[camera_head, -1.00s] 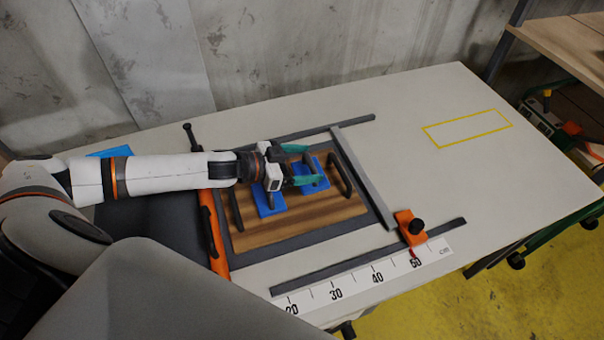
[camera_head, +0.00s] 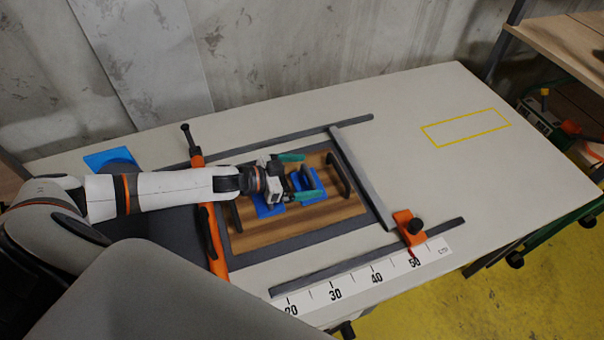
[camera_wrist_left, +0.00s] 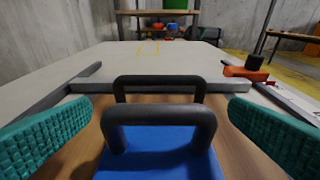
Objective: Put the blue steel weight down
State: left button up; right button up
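My left gripper (camera_head: 309,177) is open over the wooden board (camera_head: 335,208). In the left wrist view its teal fingers (camera_wrist_left: 178,128) stand wide apart, one on each side, clear of the grey handle of a blue steel weight (camera_wrist_left: 160,160). In the head view this blue weight (camera_head: 311,184) sits on the board, partly covered by the gripper. Another blue piece (camera_head: 266,210) shows on the board to its left, mostly hidden by the gripper. My right gripper is not in view.
A black handle (camera_head: 340,174) stands at the board's right end. Grey rails, a crossbar (camera_head: 362,178) and an orange clamp (camera_head: 410,227) surround the board. An orange bar (camera_head: 213,235) is at its left. A yellow outline (camera_head: 466,127) marks clear table at right.

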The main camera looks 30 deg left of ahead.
pick_arm(q)
jog(key=shift+r, duration=0.15)
jog(key=shift+s+a, duration=0.2)
jog(key=v, duration=1.1)
jog(key=shift+s+r, duration=0.15)
dwell(0.3)
